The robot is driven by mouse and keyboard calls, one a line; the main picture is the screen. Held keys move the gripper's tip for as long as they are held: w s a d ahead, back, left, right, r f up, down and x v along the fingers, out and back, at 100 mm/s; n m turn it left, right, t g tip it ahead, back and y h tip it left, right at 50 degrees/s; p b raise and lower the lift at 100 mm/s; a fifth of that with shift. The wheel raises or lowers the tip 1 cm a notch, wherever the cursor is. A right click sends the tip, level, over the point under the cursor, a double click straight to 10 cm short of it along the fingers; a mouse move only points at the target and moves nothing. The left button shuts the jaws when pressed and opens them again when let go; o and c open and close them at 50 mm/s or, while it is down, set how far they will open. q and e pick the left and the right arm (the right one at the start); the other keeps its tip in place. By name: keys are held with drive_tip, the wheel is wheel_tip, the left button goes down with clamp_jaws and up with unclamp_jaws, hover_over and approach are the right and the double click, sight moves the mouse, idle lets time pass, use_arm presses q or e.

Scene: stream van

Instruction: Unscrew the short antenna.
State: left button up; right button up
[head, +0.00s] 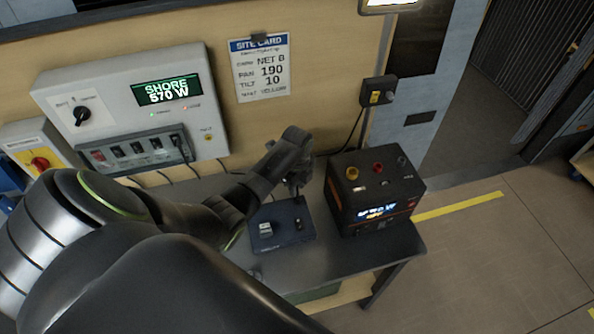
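My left gripper (297,186) points down over the back edge of a dark blue plate (283,234) on the bench. It is small and dark here, and I cannot tell whether its fingers are open or shut. A small pale block (265,229) and a small dark upright fitting (299,223) sit on the plate. No short antenna can be made out for certain; one could be hidden at the gripper. My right gripper is not in view.
A black box (372,222) with yellow, red and grey knobs on top stands close right of the gripper. A grey wall panel (107,105) reads "SHORE 570 W". A site card (261,85) hangs beside it. The bench front (325,266) is mostly clear.

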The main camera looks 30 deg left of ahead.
use_arm(q)
drive_tip(key=shift+m, duration=0.7)
drive_tip(key=m, duration=0.3)
drive_tip(key=shift+m, duration=0.3)
drive_tip(key=shift+m, duration=0.4)
drive_tip(key=m, duration=0.3)
drive_tip(key=shift+m, duration=0.3)
clamp_jaws()
